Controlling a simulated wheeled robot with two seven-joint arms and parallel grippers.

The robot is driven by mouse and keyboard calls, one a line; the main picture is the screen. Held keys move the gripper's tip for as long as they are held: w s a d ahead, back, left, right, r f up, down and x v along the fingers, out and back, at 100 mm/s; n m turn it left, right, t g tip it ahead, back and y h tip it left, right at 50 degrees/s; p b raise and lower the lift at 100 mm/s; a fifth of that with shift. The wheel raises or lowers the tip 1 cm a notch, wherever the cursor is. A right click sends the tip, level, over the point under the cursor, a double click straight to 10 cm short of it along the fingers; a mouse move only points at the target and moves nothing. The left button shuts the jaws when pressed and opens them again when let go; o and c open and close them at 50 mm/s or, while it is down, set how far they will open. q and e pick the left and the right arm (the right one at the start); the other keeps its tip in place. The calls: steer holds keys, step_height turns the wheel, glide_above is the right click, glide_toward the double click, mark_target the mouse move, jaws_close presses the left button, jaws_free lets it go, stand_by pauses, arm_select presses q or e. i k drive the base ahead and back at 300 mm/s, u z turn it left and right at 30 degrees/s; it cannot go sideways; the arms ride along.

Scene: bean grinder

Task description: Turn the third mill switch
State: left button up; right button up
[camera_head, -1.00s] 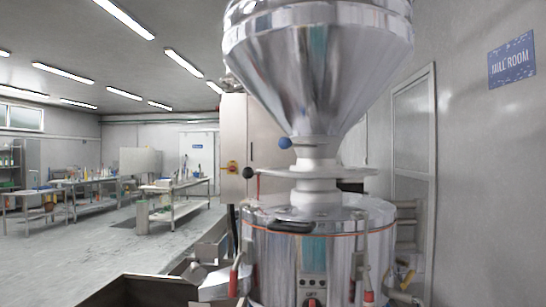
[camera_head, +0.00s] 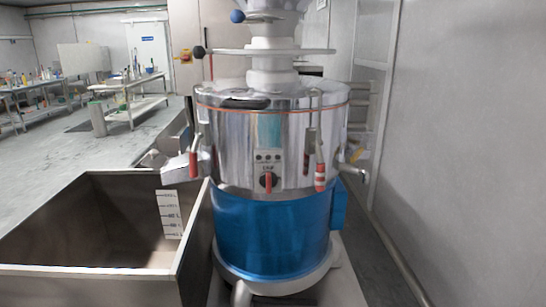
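The mill (camera_head: 270,232) stands upright in the middle of the head view, with a polished steel drum above a blue base. On its front is a small panel (camera_head: 268,157) with several dark round buttons or lights. Below them is a red rotary switch (camera_head: 267,181), its handle roughly vertical. A lever with a red grip (camera_head: 320,176) hangs at the drum's right, and another red grip (camera_head: 194,165) is at the left. Which of these counts as the third switch I cannot tell. Neither of my grippers shows.
A large open metal bin (camera_head: 100,270) stands at the front left, close to the mill. A grey wall (camera_head: 470,150) runs along the right. A red and yellow switch (camera_head: 185,56) is on a cabinet behind. Worktables (camera_head: 125,90) stand at the far left, with open floor before them.

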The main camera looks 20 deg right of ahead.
mark_target(268, 180)
steer(key=k, duration=1.25)
steer(key=u, duration=0.75)
steer(key=i, duration=1.65)
steer(key=z, duration=1)
